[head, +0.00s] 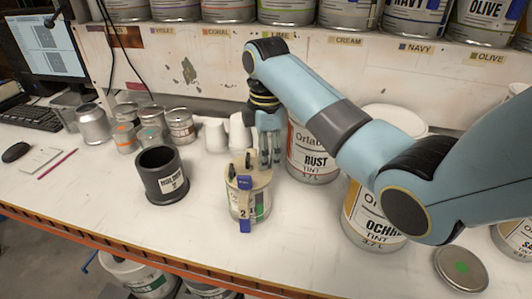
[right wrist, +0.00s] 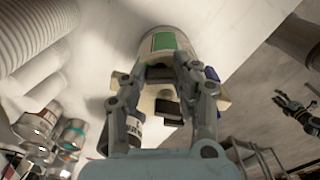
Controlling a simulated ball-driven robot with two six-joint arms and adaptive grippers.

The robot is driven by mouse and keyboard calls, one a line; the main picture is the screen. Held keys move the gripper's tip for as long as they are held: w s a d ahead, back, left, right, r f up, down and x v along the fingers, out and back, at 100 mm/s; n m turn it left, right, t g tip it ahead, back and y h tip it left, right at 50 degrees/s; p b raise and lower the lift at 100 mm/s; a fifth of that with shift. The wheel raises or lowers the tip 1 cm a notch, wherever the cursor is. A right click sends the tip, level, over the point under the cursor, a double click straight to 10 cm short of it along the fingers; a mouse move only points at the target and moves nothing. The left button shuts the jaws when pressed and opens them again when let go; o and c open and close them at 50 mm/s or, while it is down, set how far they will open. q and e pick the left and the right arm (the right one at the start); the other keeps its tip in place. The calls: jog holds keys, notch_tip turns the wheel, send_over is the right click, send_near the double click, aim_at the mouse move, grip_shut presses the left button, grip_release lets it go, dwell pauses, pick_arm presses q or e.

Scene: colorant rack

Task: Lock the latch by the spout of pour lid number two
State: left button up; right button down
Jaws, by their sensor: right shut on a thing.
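Pour lid number two (head: 249,172) is a cream lid on a pale can (head: 262,203) that stands upright near the table's front edge. A blue clip (head: 244,182) shows on its near side, above a tag marked 2 (head: 244,212). My right gripper (head: 270,163) points down at the lid's far right edge. In the right wrist view the fingers (right wrist: 165,90) are closed in at the lid, and the can's green label (right wrist: 163,42) shows beyond. The part between the fingertips, and the latch's position, are hard to make out. A dark gripper-like shape (right wrist: 298,112), possibly my left gripper, is at the right.
A dark open container (head: 161,176) stands left of the can. The Rust can (head: 312,155) and Ochre can (head: 368,218) stand to the right. White cups (head: 215,135) and several small cans (head: 150,138) are behind left. A loose round lid (head: 460,268) lies front right.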

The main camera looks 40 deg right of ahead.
jog(key=shift+m, duration=0.6)
jog(key=shift+s+m, duration=0.1)
jog(key=shift+m, duration=0.5)
pick_arm(q)
jog(key=shift+s, duration=1.1)
pick_arm(e)
jog(key=c, duration=1)
grip_release()
pick_arm(q)
jog(key=shift+w, duration=0.35)
jog(key=shift+a, duration=0.2)
